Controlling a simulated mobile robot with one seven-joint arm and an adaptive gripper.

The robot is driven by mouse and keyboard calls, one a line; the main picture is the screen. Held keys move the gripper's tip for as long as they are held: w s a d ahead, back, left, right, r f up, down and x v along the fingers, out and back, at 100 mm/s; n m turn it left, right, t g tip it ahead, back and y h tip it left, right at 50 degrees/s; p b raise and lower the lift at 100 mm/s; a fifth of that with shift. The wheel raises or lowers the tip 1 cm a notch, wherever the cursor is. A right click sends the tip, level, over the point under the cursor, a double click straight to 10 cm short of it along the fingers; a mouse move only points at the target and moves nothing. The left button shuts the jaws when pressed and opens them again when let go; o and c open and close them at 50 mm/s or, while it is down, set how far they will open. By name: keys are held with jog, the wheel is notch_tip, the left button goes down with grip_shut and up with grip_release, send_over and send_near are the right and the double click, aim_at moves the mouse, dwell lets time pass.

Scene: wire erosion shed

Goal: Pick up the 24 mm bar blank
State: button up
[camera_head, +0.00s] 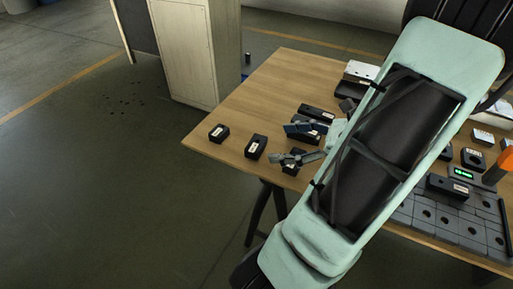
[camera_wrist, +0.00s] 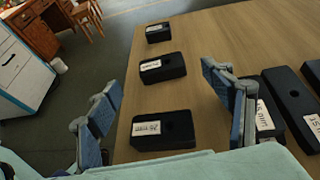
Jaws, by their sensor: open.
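Several black blocks with white labels lie on the wooden table; I cannot read a 24 mm marking, so I cannot tell which, if any, is the bar blank. In the wrist view one block (camera_wrist: 178,132) is nearest, with a dark round spot on top. A second block (camera_wrist: 172,68) and a third block (camera_wrist: 158,33) lie beyond it. In the head view two blocks (camera_head: 219,133) (camera_head: 255,147) lie left of my gripper (camera_head: 304,143). My gripper (camera_wrist: 163,100) is open and empty, its blue-padded fingers spread either side of the nearest blocks in the picture.
More black blocks (camera_wrist: 288,105) lie close to the right finger. The table (camera_head: 232,112) has a free left edge. A grey plate with holes (camera_head: 425,222) and a small green display (camera_head: 462,174) are at right. A cabinet (camera_head: 190,50) stands behind.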

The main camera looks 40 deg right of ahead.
aim_at(253, 142)
jog(key=x, duration=0.2)
jog(key=b+x, duration=0.1)
jog(key=x, duration=0.1)
jog(key=b+x, duration=0.1)
jog(key=x, duration=0.1)
jog(key=shift+s+f, duration=0.1)
jog(key=shift+f, duration=0.2)
jog(key=shift+w+a+f, duration=0.1)
jog(key=shift+w+a, duration=0.1)
jog(key=shift+w, duration=0.25)
jog(key=c, duration=1.8)
jog(key=shift+r, duration=0.2)
